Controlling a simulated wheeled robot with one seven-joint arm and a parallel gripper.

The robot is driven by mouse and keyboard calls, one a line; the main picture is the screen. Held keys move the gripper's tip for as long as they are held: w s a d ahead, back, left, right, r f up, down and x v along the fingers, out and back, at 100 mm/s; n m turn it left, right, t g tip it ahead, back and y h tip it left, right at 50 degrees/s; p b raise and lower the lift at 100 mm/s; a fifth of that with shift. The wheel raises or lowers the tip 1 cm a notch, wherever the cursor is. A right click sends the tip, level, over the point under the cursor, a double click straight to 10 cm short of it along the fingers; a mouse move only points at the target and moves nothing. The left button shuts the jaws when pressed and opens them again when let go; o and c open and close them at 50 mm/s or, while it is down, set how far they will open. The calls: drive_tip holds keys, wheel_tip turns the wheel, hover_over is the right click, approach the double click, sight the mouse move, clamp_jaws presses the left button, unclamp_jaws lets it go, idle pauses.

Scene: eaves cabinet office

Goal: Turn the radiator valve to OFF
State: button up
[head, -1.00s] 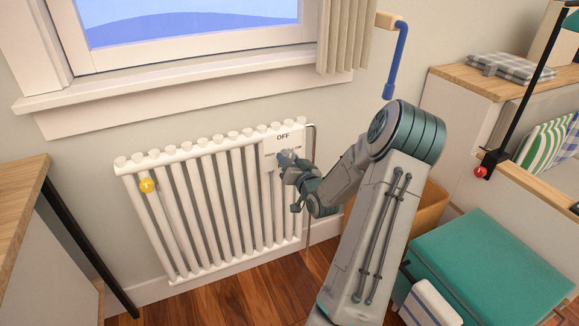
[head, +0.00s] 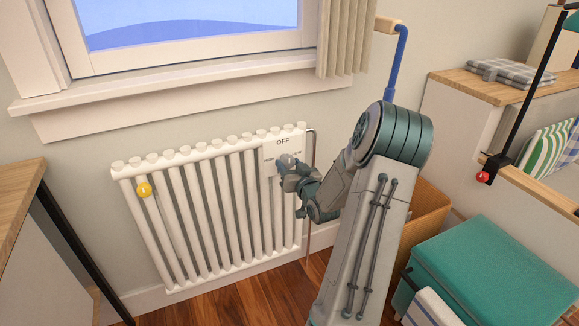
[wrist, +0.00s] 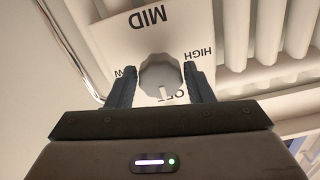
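The radiator valve is a grey faceted knob (wrist: 160,75) on a white plate (wrist: 112,36) marked OFF, MID, HIGH and a partly hidden word ending in W. The lettering is upside down in the wrist view. A pale pointer line on the knob points down in that view, at or just beside the OFF mark, which is partly covered. My gripper (wrist: 161,84) has one dark finger on each side of the knob, with narrow gaps showing. In the head view my gripper (head: 284,168) is at the plate (head: 283,142) and hides the knob.
A teal-topped bench (head: 490,265) and a wooden box (head: 428,215) stand to the right.

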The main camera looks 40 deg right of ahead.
drive_tip(key=shift+o, duration=1.3)
drive_tip(key=p+v, duration=0.2)
drive_tip(key=v, duration=1.2)
drive_tip(key=shift+w, duration=0.1)
drive_tip(key=w+a+r+n+g+y+p, duration=0.1)
drive_tip(key=w+a+r+n+g+p, duration=0.1)
drive_tip(key=a+r+g+p, duration=0.4)
drive_tip(key=w+a+r+n+g+p, duration=0.1)
drive_tip(key=w+a+r+g+p, duration=0.1)
drive_tip(key=a+r+p, duration=0.65)
drive_tip(key=s+a+r+g+y+p, duration=0.1)
drive_tip(key=s+a+r+g+p, duration=0.2)
drive_tip(key=s+a+r+p, duration=0.3)
drive_tip(key=s+a+r+n+g+y+p, duration=0.1)
drive_tip(key=s+a+r+p, duration=0.6)
drive_tip(key=r, duration=0.8)
drive_tip(key=s+a+g+y, duration=0.1)
drive_tip(key=s+a+g, duration=0.1)
drive_tip(key=s+a, duration=0.1)
drive_tip(key=shift+s+a+r+n+g, duration=0.3)
drive_tip(key=shift+s+a+r, duration=0.05)
